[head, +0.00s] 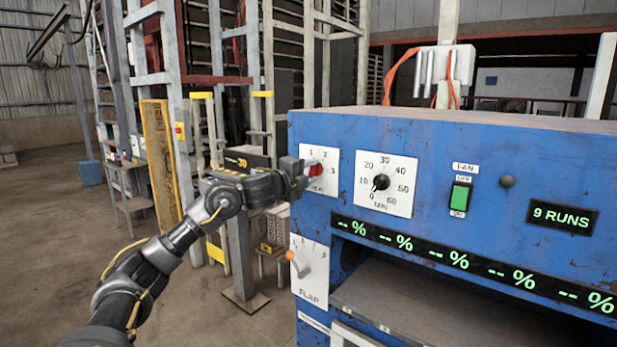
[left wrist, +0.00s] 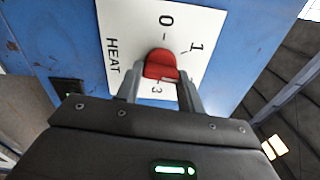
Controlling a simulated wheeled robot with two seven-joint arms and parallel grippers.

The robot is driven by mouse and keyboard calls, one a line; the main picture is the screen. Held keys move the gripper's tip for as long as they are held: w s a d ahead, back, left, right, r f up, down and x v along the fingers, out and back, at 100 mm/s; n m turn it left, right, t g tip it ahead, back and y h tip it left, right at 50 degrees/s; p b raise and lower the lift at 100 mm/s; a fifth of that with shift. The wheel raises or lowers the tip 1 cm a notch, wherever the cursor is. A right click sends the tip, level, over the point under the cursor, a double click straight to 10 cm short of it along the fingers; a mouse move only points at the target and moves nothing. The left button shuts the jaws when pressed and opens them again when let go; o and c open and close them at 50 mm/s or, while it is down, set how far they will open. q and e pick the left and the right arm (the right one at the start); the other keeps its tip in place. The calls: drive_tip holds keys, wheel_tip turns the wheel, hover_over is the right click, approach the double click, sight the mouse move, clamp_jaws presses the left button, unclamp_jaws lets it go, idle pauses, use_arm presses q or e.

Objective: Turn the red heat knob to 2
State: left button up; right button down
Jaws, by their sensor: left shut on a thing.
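The red heat knob (head: 315,170) sits on a white dial plate (head: 333,152) at the upper left of the blue machine's front. In the left wrist view the knob (left wrist: 160,65) is between the two fingers of my left gripper (left wrist: 160,92), which is shut on it. In the head view my left gripper (head: 303,172) reaches the plate from the left and covers part of it. I cannot tell which number the knob points to. My right gripper is out of view.
Right of the heat plate are a minutes dial (head: 381,183) and a green fan switch (head: 460,195). Below it is a flap lever (head: 298,263) with an orange tip. A percent display (head: 460,260) runs above the machine's opening. Open floor lies at the left.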

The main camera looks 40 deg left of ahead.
use_arm(q)
drive_tip(key=shift+f+m+b, duration=0.2)
drive_tip(key=shift+m+b, duration=0.55)
drive_tip(key=shift+m, duration=1.45)
drive_tip(key=o, duration=1)
drive_tip(key=s+b, duration=0.4)
drive_tip(key=s, duration=0.7)
drive_tip(key=shift+w+d, duration=0.1)
